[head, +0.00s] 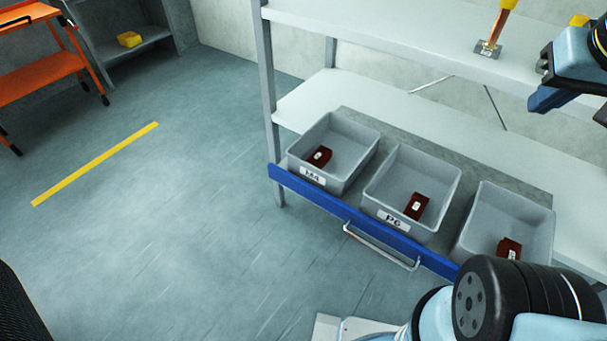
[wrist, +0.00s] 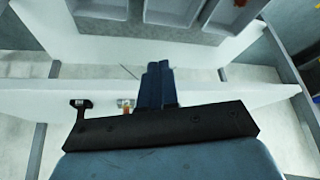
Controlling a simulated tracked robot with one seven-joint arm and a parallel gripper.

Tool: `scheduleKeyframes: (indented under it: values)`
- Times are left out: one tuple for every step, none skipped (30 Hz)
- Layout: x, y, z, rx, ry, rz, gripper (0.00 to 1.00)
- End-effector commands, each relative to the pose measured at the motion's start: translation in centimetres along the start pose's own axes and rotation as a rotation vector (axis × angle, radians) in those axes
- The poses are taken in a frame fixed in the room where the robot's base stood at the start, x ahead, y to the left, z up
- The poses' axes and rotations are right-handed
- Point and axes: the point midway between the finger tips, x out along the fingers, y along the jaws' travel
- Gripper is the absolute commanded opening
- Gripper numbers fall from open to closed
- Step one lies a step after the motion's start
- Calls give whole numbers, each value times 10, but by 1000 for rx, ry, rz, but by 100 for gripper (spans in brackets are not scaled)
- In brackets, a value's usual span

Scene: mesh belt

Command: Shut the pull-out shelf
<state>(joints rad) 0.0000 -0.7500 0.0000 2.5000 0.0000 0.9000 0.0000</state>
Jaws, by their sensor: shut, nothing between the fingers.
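The pull-out shelf (head: 362,225) has a blue front bar and carries grey bins on a grey board. It stands out in front of the rack, with bare white shelf behind its back edge. Its metal handle (head: 382,247) is on the front bar. My gripper (head: 543,98) is at the upper right of the head view, high up near the rack's upper shelf and well away from the handle. In the wrist view its blue fingers (wrist: 158,84) are together and empty. My arm hides the right end of the front bar.
Three grey bins (head: 340,135) each hold a dark red item. The upper shelf (head: 400,28) bears a yellow-handled tool (head: 495,30). An orange cart (head: 45,68) stands at the far left. The floor (head: 180,220) left of the rack is clear, with a yellow line.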

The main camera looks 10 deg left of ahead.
Motion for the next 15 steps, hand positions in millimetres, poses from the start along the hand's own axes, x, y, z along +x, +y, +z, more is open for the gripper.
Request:
scheduleKeyframes:
  values:
    - [0,0,0,0,0,0,0]
    - [0,0,0,0,0,0,0]
    - [0,0,0,0,0,0,0]
    - [0,0,0,0,0,0,0]
    - [0,0,0,0,0,0,0]
    - [0,0,0,0,0,0,0]
    - [0,0,0,0,0,0,0]
    - [0,0,0,0,0,0,0]
    - [0,0,0,-2,-2,0,0]
    - [1,-1,-1,-6,-5,-1,0]
    - [2,-1,-2,-11,-9,-2,0]
    - [4,-2,-3,-22,-19,-3,0]
    - [6,-4,-4,-33,-29,-5,0]
    - [8,-5,-6,-47,-41,-6,0]
    - [12,-8,-8,-71,-61,-7,0]
